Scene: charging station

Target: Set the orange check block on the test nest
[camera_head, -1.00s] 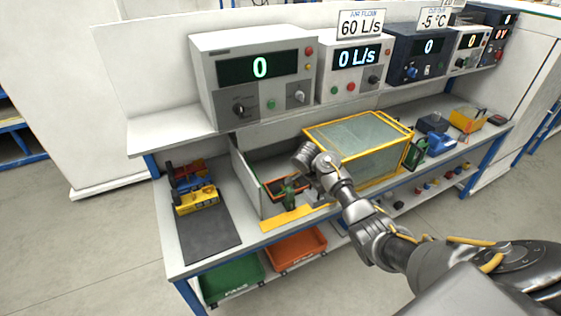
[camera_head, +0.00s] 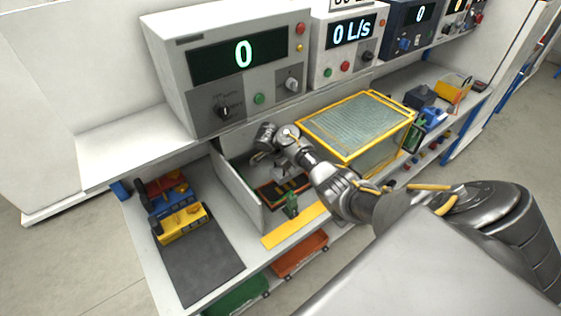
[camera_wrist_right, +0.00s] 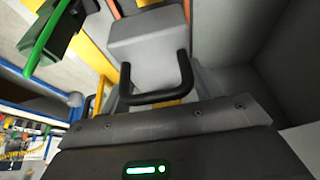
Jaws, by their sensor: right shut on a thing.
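My right gripper (camera_head: 278,158) reaches into the white-walled bay and is shut on a grey block with a black handle (camera_wrist_right: 150,36). The fingertips and their contact are hidden. In the wrist view the block's visible faces look grey; only a little orange shows at its far edge. The test nest, which seems to be the orange-edged dark plate (camera_head: 268,197) on the bay's floor, is partly hidden by the gripper and block. I cannot tell whether the block touches it. A green clamp (camera_head: 291,205) stands at the nest's front. My left gripper is not in view.
A yellow-framed glass-topped case (camera_head: 358,125) stands close to the right of my arm. Blue, red and yellow units (camera_head: 182,222) stand by a dark mat (camera_head: 200,262) at left. A shelf with a large grey meter (camera_head: 230,65) overhangs behind. A yellow strip (camera_head: 295,224) marks the bay's front.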

